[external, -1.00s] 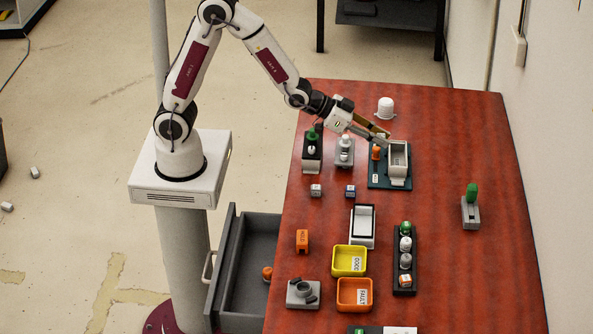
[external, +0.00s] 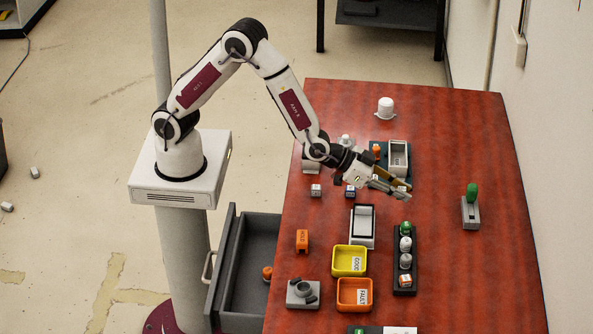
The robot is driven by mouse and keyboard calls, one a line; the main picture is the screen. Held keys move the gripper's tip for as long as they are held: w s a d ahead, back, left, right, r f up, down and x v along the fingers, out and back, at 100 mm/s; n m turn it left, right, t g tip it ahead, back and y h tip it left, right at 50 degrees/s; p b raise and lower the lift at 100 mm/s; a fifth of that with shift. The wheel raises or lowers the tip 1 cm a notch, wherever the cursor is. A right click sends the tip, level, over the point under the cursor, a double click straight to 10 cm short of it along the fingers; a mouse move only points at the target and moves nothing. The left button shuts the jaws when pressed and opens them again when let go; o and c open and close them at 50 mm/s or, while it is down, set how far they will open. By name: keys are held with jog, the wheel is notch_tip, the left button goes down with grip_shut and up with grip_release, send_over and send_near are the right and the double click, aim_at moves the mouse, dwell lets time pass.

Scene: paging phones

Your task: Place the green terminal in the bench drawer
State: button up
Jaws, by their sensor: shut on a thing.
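Several green things are in view, and I cannot tell which is the green terminal. A green-topped piece (external: 405,228) sits at the far end of a dark rack (external: 397,262). A green upright piece (external: 472,191) stands in a grey holder (external: 470,212) at the right. The bench drawer (external: 255,255) is pulled open at the table's left side, with a small orange piece (external: 267,273) inside. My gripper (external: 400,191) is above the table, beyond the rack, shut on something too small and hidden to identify.
A yellow bin (external: 349,272) and an orange bin (external: 341,296) stand left of the rack. A white tray (external: 363,208), an orange block (external: 302,241) and a grey fixture (external: 302,289) are nearby. A dark plate (external: 376,153) lies behind my gripper. The table's right side is mostly clear.

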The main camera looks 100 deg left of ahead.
jog(key=shift+w+a+r, duration=0.25)
jog(key=shift+w+r, duration=0.1)
jog(key=shift+w, duration=0.2)
jog(key=shift+w+a+r+n+y, duration=0.1)
jog(key=shift+w+a+n+y, duration=0.05)
jog(key=shift+a+n+y, duration=0.15)
send_over(401, 220)
jog(key=shift+f, duration=3.1)
jog(key=shift+f, duration=1.9)
jog(key=shift+f, duration=0.15)
jog(key=o, duration=1)
jog(key=shift+c, duration=0.2)
